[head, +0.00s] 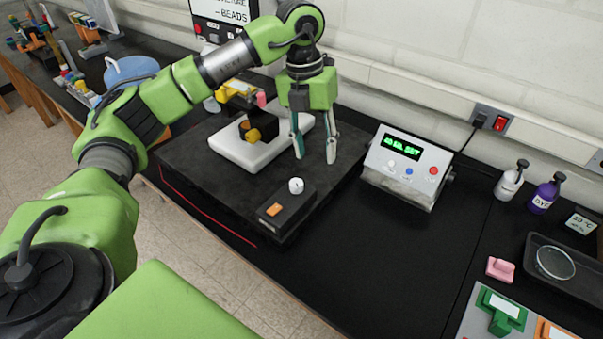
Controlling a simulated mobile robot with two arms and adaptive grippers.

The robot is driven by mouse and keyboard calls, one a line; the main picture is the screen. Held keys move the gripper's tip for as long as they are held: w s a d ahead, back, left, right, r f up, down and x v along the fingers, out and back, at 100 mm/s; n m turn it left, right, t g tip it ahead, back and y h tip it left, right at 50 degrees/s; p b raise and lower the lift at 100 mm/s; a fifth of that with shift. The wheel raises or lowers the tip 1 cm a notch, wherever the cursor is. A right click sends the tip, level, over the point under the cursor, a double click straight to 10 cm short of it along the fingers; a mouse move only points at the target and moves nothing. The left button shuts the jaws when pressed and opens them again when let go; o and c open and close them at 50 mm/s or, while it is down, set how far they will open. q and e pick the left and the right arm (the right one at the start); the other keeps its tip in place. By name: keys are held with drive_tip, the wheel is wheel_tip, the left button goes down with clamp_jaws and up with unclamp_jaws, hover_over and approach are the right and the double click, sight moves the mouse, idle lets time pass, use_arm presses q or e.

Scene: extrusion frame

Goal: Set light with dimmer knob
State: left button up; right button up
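The dimmer knob (296,185) is a small white cap on top of a black box (287,209), which also has an orange button (274,209). The box sits at the front edge of a dark raised slab (205,177). My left gripper (314,156) points down above the slab, behind the knob and slightly right of it. Its two fingers are apart with nothing between them, and it does not touch the knob. A white device with a yellow knob (254,135) stands on the slab left of the gripper; it may be the light. My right gripper is not in view.
A white control box (407,166) with a green display stands right of the slab. Two pump bottles (511,180), a dark tray (567,269) and a pink block (500,269) are farther right. The black bench in front of the control box is clear. A wall runs behind.

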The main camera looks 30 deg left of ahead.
use_arm(q)
drive_tip(key=r+n+y, duration=0.1)
drive_tip(key=r+y, duration=0.1)
hover_over(296, 183)
wheel_tip(296, 183, down, 13)
drive_tip(key=p, duration=0.5)
drive_tip(key=shift+f, duration=0.55)
drive_tip(key=c, duration=1.1)
